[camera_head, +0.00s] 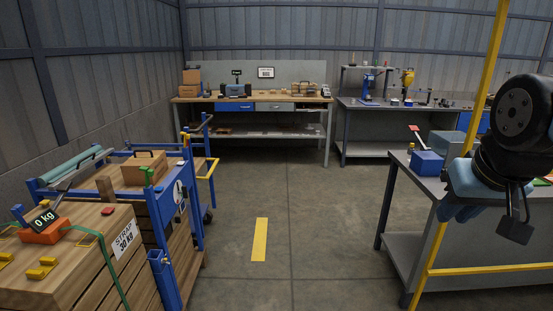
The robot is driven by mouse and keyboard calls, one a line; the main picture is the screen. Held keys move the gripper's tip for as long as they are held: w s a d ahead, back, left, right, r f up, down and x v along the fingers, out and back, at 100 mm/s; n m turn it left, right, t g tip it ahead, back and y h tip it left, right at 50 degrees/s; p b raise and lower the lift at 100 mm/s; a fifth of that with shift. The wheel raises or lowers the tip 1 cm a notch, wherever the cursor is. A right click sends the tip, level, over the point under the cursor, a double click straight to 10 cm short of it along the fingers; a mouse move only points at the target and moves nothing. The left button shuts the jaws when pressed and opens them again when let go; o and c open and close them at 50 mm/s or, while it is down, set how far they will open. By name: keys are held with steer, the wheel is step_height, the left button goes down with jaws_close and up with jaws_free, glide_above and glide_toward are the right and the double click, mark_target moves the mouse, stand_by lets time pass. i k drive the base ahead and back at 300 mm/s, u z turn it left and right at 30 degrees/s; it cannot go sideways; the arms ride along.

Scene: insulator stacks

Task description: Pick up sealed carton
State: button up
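A brown carton (147,168) with a dark handle-like strip on top sits on the blue-framed cart at the left. More brown cartons (190,80) are stacked at the left end of the wooden-topped back bench. I cannot tell from here which carton is sealed. My gripper (491,213) hangs at the right edge of the view, below my black wrist, in front of the grey bench. It is far from all these cartons. Its light-blue and dark parts overlap, so its opening is unclear. I see nothing held in it.
A wooden crate (75,265) marked "STRAP 30 kg" stands at front left, beside the blue cart (187,215). A grey bench (405,180) with a blue box (427,163) is at right, near yellow rails (470,130). The middle floor (310,230) is clear.

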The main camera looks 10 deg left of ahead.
mark_target(157, 160)
steer(key=z, duration=0.05)
steer(key=i, duration=2.25)
steer(key=u, duration=1.9)
steer(key=i, duration=0.15)
steer(key=u, duration=1.6)
steer(key=i, duration=0.95)
steer(key=z, duration=0.4)
